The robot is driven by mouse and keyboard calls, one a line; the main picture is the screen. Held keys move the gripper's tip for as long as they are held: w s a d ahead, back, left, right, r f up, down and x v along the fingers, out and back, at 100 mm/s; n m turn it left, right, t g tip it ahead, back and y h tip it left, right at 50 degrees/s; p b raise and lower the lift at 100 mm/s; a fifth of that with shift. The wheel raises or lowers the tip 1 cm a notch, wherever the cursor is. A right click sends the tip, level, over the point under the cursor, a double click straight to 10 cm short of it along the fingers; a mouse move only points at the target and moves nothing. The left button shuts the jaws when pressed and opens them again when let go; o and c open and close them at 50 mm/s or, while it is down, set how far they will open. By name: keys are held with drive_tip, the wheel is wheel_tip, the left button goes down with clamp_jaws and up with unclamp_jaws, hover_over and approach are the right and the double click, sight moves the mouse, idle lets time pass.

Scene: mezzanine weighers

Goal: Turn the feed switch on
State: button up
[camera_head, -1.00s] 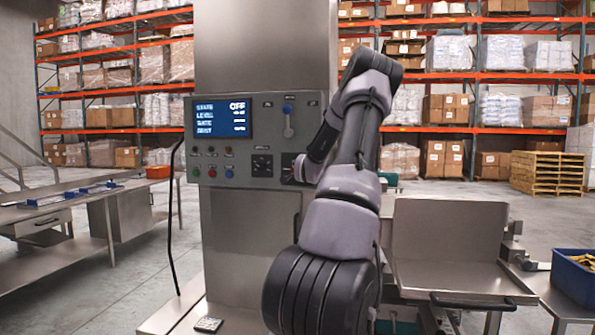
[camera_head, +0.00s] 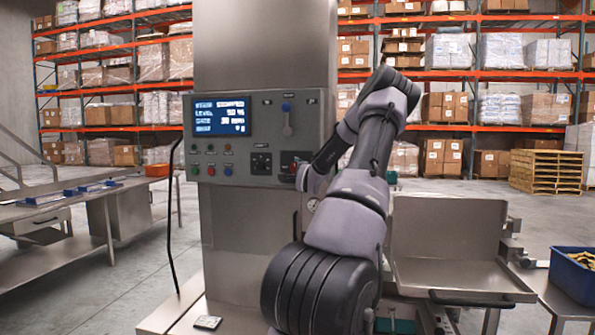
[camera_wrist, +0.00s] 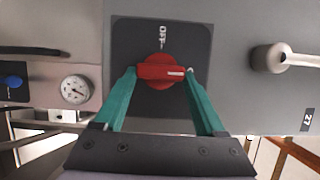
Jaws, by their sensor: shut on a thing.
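The feed switch is a red rotary knob (camera_wrist: 158,60) on a black plate (camera_wrist: 190,38) in the wrist view. Its raised grip lies level across that view, with a white mark at its right end. An "OFF" label is on the plate above it. The two green fingers of my gripper (camera_wrist: 161,73) are closed on the ends of the grip. The panel's screen (camera_head: 222,116) shows what looks like "STOPPED".
Several push buttons (camera_head: 212,171) are further left. A steel tray (camera_head: 450,274) stands at right, near a blue bin (camera_head: 576,280).

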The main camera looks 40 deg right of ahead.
drive_tip(key=shift+f, duration=0.1)
drive_tip(key=o, duration=1.3)
drive_tip(key=v, duration=1)
drive_tip(key=shift+s+a, duration=0.15)
drive_tip(key=shift+s, duration=0.2)
